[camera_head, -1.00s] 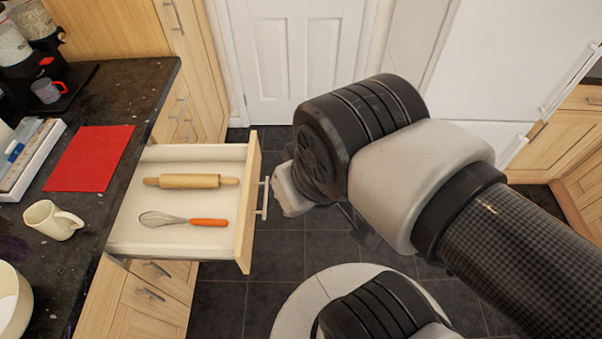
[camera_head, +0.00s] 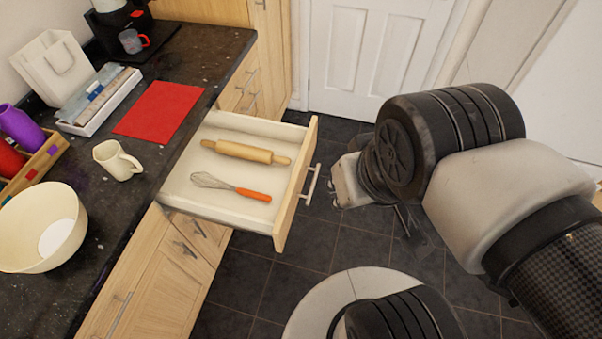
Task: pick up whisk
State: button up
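The whisk (camera_head: 232,187) lies in the open drawer (camera_head: 278,221), near its front side in the picture. It has a wire head at the left and an orange handle at the right. A wooden rolling pin (camera_head: 245,152) lies behind it in the same drawer, apart from it. My gripper (camera_head: 402,218) is partly seen below my wrist, to the right of the drawer and outside it. Its fingers are mostly hidden by my arm, so I cannot tell whether they are open.
The dark counter at the left holds a cream bowl (camera_head: 42,228), a white mug (camera_head: 117,160), a red mat (camera_head: 160,110) and a box (camera_head: 100,100). The drawer's handle (camera_head: 312,184) sticks out to the right. Dark tiled floor (camera_head: 290,275) lies between drawer and arm.

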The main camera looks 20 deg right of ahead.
aim_at(253, 194)
jog(key=i+j+z, duration=0.1)
jog(key=j, duration=0.3)
jog(key=i+j+z, duration=0.1)
jog(key=j, duration=0.35)
jog(key=i+j+z, duration=0.1)
jog(key=j, duration=0.35)
jog(key=i+j+z, duration=0.1)
jog(key=j, duration=0.35)
